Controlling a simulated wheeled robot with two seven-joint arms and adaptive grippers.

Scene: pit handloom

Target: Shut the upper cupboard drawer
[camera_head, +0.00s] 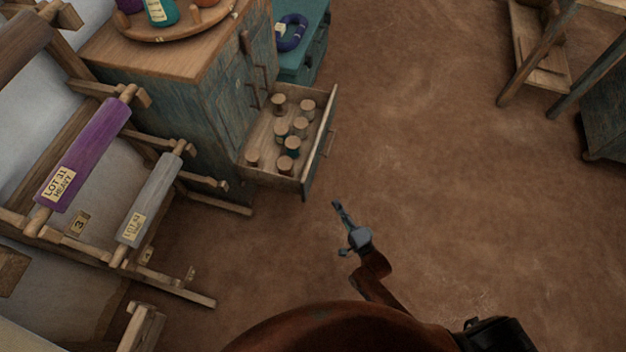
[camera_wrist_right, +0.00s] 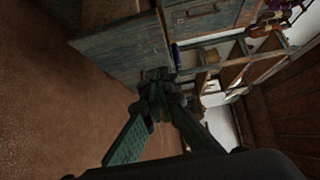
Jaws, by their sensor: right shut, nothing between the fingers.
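The cupboard (camera_head: 180,92) has worn blue-green sides and a wooden top, at the upper left of the head view. One drawer (camera_head: 318,150) stands pulled well out of its front, with several wooden spools (camera_head: 281,128) inside and a handle on its front face. I cannot tell from this angle whether it is the upper one. My right gripper (camera_head: 338,206) is shut and empty, in front of the drawer and a little below it in the picture, apart from it. In the right wrist view the gripper (camera_wrist_right: 156,82) is dark against a blue-grey wooden panel. My left gripper is out of view.
A teal chest (camera_head: 305,55) with a blue ring on it stands beyond the drawer. A loom frame with a purple roll (camera_head: 85,155) and a grey roll (camera_head: 150,200) is at left. Wooden furniture (camera_head: 540,50) is at upper right. The brown floor (camera_head: 440,150) between is clear.

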